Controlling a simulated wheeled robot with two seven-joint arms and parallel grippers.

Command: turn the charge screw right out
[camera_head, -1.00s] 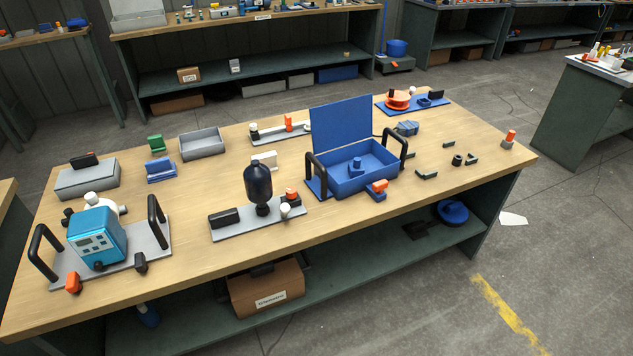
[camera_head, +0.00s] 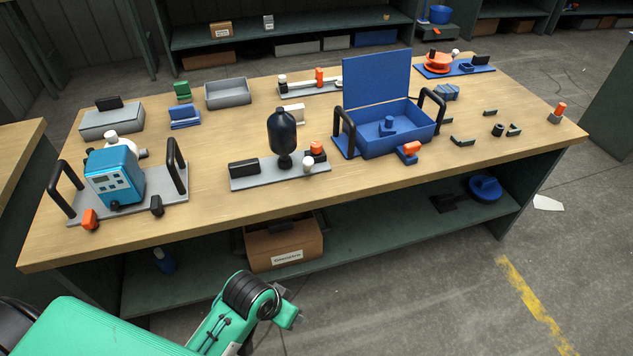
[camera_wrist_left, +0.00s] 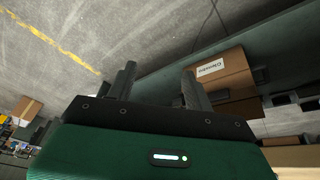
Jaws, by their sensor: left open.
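A black bulb-shaped vessel (camera_head: 282,132) stands upright on a grey plate (camera_head: 270,178) in the middle of the bench. Beside its foot are an orange-topped fitting (camera_head: 317,147) and a small white knob (camera_head: 308,162); a black block (camera_head: 243,168) sits at the plate's left end. I cannot tell which part is the charge screw. My green left arm is low in the head view, in front of the bench and clear of the plate. In the left wrist view my left gripper (camera_wrist_left: 158,86) is open and empty, with floor and a lower shelf beyond it. My right gripper is not in view.
A teal pump unit (camera_head: 115,175) with black handles stands on the left of the bench. A blue open-lidded box (camera_head: 365,148) stands to the right. A cardboard box (camera_head: 283,248) is on the lower shelf. The bench's front strip is mostly clear.

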